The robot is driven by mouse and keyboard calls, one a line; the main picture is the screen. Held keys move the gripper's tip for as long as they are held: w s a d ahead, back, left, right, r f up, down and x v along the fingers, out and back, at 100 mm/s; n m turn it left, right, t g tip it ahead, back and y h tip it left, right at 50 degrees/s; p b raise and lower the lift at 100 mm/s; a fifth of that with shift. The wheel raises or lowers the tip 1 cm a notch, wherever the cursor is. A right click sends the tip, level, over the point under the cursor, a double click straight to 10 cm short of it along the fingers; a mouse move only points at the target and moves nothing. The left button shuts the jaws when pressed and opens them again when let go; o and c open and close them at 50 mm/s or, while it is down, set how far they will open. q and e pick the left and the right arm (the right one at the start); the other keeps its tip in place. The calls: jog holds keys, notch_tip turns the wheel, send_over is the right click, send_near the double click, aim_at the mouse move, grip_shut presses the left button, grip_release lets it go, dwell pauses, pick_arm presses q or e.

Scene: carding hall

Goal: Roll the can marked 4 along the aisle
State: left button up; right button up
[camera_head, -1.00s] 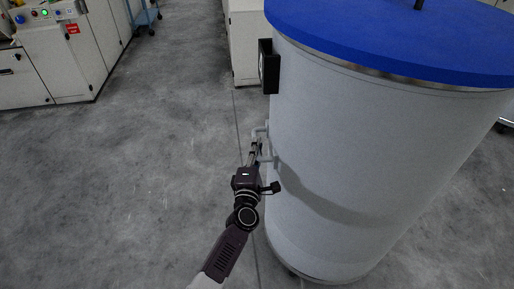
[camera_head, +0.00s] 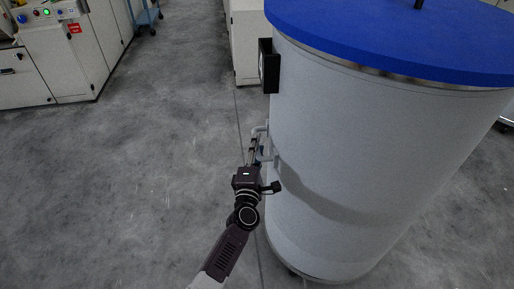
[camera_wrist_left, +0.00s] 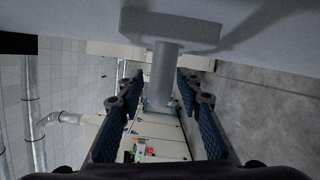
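A large white can (camera_head: 370,150) with a blue lid stands upright on the floor at the right in the head view. A black plate (camera_head: 270,66) on its side is seen nearly edge-on, so its marking is not readable. A grey handle (camera_head: 261,130) stands out from the can's left side. My left gripper (camera_head: 256,150) is at this handle. In the left wrist view the handle's grey bar (camera_wrist_left: 164,75) runs between the two fingers of my open left gripper (camera_wrist_left: 158,100), with gaps on both sides. My right gripper is not in view.
The grey floor (camera_head: 130,170) left of the can is clear. White machine cabinets (camera_head: 70,60) with lit buttons stand at the upper left, beside a blue trolley (camera_head: 146,18). Another white cabinet (camera_head: 246,45) stands behind the can.

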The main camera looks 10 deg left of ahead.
pick_arm(q)
jog(key=shift+s, duration=0.1)
jog(key=s, duration=1.1)
jog(key=shift+s+d+f, duration=0.3)
jog(key=shift+s, duration=0.1)
